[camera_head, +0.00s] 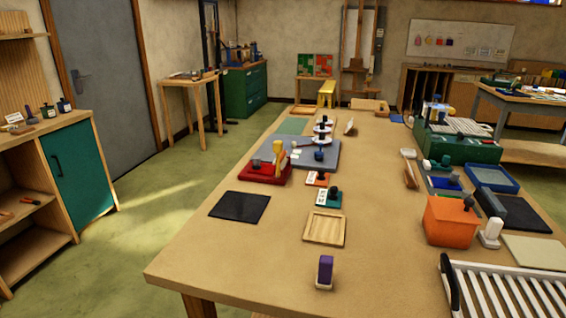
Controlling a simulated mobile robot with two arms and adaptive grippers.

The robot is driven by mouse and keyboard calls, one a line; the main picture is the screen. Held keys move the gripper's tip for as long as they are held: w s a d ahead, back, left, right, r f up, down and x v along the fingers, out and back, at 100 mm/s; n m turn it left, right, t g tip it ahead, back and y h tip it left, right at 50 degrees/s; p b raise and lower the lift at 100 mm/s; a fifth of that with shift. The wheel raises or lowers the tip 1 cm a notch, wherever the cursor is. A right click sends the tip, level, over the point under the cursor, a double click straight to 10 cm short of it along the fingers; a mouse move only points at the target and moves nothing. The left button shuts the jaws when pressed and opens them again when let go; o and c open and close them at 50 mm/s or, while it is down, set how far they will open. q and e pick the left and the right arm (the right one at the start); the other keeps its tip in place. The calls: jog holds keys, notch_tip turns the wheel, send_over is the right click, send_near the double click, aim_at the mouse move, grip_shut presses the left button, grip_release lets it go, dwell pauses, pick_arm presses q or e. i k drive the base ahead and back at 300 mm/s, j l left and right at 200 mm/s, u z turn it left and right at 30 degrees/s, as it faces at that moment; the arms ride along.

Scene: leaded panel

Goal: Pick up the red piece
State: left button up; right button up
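No single loose piece stands out as the red piece. A red tray-like object (263,174) lies on the long wooden table (300,272), left of the middle, with a yellow-handled item (277,152) and a small grey item on it. A small red-orange piece (313,181) with a white label lies to its right, with a dark knob at its edge. A teal piece (322,204) with a dark knob lies just nearer. Neither of my grippers shows in the head view.
A purple block (325,270) stands near the front edge, nearer than a shallow wooden tray (324,229). A black mat (239,207) lies at left. An orange box (449,222) and a white slatted rack (515,292) fill the right. The front left of the tabletop is clear.

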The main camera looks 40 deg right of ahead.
aim_at(264, 164)
jog(key=z, duration=1.4)
